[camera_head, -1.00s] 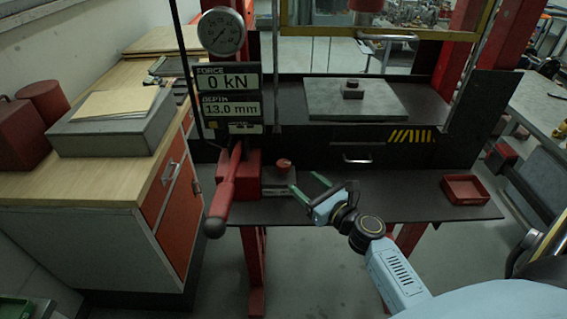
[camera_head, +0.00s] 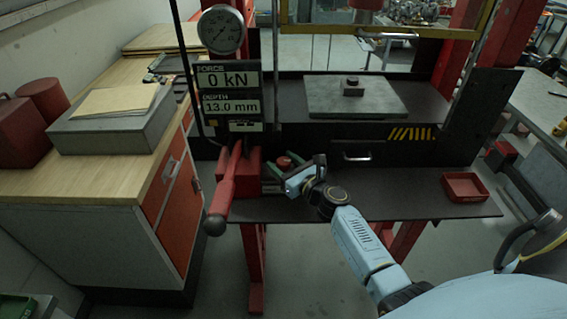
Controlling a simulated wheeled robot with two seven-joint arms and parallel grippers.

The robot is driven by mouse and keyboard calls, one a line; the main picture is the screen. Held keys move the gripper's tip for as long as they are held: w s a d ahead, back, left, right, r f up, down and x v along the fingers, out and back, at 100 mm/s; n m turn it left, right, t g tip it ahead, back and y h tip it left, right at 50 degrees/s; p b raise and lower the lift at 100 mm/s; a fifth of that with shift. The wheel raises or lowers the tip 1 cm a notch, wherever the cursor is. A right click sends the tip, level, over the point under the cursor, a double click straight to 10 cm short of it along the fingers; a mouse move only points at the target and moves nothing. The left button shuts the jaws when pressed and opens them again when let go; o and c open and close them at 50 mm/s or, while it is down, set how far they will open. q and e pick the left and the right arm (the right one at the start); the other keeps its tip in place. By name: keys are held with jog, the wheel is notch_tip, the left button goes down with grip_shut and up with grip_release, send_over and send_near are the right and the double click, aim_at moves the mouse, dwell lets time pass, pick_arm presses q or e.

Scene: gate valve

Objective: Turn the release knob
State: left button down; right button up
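The release knob (camera_head: 283,162) is a small red round knob on the press's lower shelf, just right of the red pump block (camera_head: 240,178). My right gripper (camera_head: 282,161) reaches in from the right. Its two green fingers are spread, one on each side of the knob. I cannot tell whether either finger touches the knob. My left gripper is not in view.
A red pump lever (camera_head: 224,190) slants toward me, left of the knob. The display (camera_head: 229,95) reads 0 kN and 13.0 mm, below a round gauge (camera_head: 221,30). A red tray (camera_head: 465,187) sits at the shelf's right. The shelf between is clear.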

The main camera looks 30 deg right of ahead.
jog(key=c, duration=0.8)
jog(key=shift+n+y+b, duration=0.35)
jog(key=shift+n+y, duration=0.35)
jog(key=shift+y, duration=0.4)
jog(key=o, duration=0.9)
jog(key=shift+o, duration=0.2)
jog(key=shift+s, duration=0.1)
jog(key=b+v, duration=0.1)
jog(key=v, duration=1.2)
jog(key=shift+s+d+r, duration=0.1)
jog(key=shift+r, duration=0.15)
